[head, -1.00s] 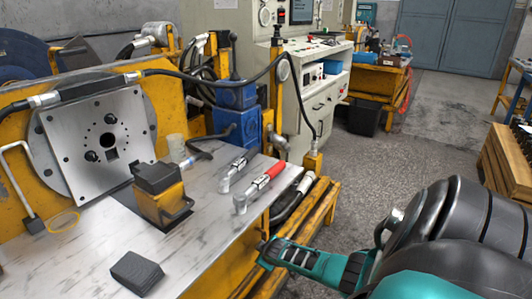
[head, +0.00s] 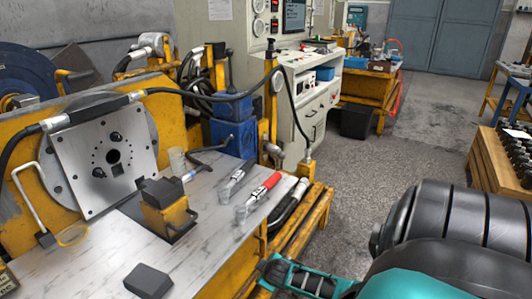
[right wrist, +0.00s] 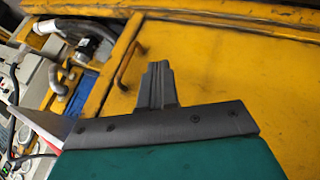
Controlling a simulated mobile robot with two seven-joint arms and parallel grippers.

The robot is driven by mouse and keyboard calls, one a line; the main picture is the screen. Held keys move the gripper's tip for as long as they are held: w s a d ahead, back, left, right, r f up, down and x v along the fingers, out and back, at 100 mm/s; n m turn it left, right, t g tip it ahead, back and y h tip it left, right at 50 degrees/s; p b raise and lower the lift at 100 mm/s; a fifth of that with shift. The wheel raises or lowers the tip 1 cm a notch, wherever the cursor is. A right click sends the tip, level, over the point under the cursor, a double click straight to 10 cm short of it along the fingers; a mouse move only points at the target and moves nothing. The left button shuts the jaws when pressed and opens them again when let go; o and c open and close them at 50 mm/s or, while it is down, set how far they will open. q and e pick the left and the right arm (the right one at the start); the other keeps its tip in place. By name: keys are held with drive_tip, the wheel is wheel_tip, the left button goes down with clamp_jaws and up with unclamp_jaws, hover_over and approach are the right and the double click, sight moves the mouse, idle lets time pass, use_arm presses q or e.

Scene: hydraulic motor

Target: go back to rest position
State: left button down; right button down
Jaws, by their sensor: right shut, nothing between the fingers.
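My right arm comes in at the lower right of the head view. Its gripper (head: 268,272) is at the bottom edge of the picture, beside the front edge of the workbench. In the right wrist view my right gripper (right wrist: 157,72) is shut and empty, in front of a yellow panel (right wrist: 230,60) with a handle (right wrist: 127,64). I cannot tell whether the fingertips touch the panel. My left gripper is not in view.
The workbench top (head: 105,262) holds a dark block (head: 148,281), a yellow and black fixture (head: 170,208) and a red-handled tool (head: 259,193). A square metal plate (head: 85,175) stands behind. Grey floor (head: 370,165) is open to the right.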

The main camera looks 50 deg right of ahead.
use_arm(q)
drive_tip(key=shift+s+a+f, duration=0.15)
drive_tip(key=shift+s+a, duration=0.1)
